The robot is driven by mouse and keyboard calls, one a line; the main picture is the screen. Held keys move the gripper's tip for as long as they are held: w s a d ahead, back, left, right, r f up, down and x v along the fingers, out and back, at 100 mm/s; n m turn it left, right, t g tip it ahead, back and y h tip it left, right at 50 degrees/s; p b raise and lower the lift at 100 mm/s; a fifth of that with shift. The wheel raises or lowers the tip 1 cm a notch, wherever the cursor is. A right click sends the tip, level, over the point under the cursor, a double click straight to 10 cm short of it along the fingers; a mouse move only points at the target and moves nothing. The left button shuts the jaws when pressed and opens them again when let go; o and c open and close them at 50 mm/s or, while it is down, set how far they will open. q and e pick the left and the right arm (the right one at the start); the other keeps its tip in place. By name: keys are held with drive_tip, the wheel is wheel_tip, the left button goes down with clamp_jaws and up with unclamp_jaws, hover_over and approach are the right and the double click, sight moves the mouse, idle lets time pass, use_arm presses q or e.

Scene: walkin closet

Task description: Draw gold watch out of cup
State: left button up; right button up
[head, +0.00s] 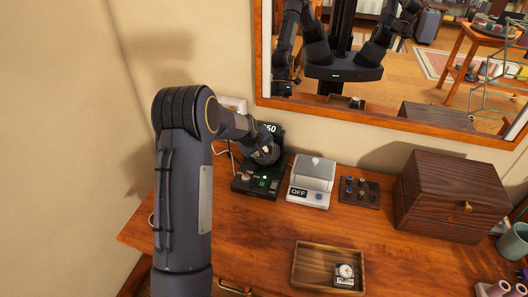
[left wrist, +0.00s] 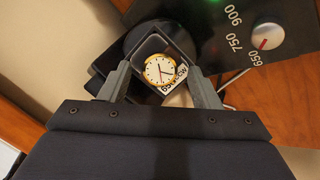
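The gold watch (left wrist: 160,70) has a white round face and sits in a dark square-rimmed cup (left wrist: 150,42) on a black device (left wrist: 265,45) with a dial and numbers. A white tag with dark lettering lies against the watch. In the head view the black device (head: 243,186) stands on the wooden table near the wall. My left gripper (left wrist: 158,68) is open, with one finger on either side of the watch; I cannot tell whether they touch it. In the head view the left gripper (head: 265,152) is over the device and hides most of the cup. My right gripper is not directly in view.
Right of the device stand a white box marked OFF (head: 311,182), a small dark tray (head: 360,192) and a wooden chest (head: 452,195). A wooden tray (head: 312,275) with another watch (head: 345,270) lies nearer. A mirror (head: 390,118) hangs behind. The table's middle is clear.

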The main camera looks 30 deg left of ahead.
use_arm(q)
drive_tip(key=c, duration=0.9)
drive_tip(key=shift+d+p+v, duration=0.2)
drive_tip(key=shift+p+v, duration=0.4)
drive_tip(key=shift+v, duration=0.9)
drive_tip(key=shift+d+p+v, duration=0.15)
drive_tip(key=shift+p+v, duration=0.45)
drive_tip(key=shift+v, duration=0.85)
drive_tip(key=shift+s+f, duration=0.1)
drive_tip(key=shift+s, duration=0.05)
